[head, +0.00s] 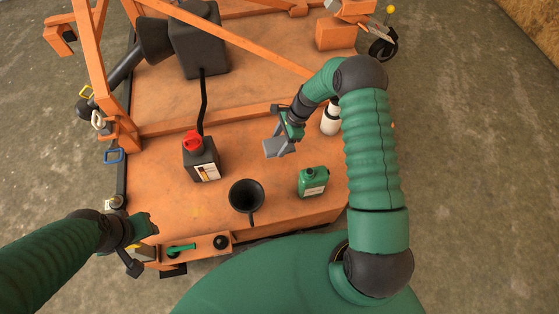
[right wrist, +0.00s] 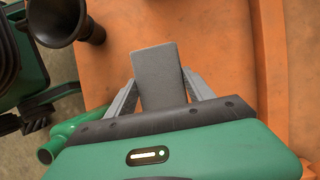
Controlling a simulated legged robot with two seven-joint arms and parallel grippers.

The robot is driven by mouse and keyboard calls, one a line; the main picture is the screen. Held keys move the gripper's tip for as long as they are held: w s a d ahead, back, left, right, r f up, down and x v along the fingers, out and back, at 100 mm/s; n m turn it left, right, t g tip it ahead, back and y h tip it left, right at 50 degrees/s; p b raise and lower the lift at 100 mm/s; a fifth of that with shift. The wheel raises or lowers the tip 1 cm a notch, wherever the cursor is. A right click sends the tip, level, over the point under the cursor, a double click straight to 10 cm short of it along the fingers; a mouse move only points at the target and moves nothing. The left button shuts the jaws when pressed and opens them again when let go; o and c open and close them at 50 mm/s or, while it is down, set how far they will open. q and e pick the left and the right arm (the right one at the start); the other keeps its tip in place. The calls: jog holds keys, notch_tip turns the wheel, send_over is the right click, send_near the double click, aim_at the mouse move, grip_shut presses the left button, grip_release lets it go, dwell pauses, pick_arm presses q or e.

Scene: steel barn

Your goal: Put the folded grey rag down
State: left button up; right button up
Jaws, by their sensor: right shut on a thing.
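The folded grey rag (head: 277,147) is a flat grey block in the head view, over the orange deck (head: 255,133). My right gripper (head: 283,144) is shut on it. In the right wrist view the rag (right wrist: 156,72) sticks out from between the two grey fingers of the right gripper (right wrist: 160,92). I cannot tell whether the rag touches the deck below it. My left gripper (head: 147,226) is at the deck's left front corner, away from the rag; its jaw opening is not clear.
A black funnel (head: 246,196) and a green can (head: 312,182) stand in front of the rag. A black jug with a red cap (head: 201,160) stands left, and a white bottle (head: 330,118) right. An orange beam (head: 235,116) crosses behind. Bare deck shows between jug and rag.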

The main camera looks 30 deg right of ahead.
jog(key=f, duration=0.1)
jog(key=w+d+f+b, duration=0.1)
jog(key=shift+f+m, duration=0.3)
jog(key=shift+m, duration=0.1)
notch_tip(320, 180, down, 8)
jog(key=b, duration=0.4)
jog(key=shift+s+f, duration=0.1)
jog(key=shift+f, duration=0.15)
jog(key=shift+r, duration=0.1)
jog(key=shift+c, duration=0.7)
jog(key=o, duration=1.3)
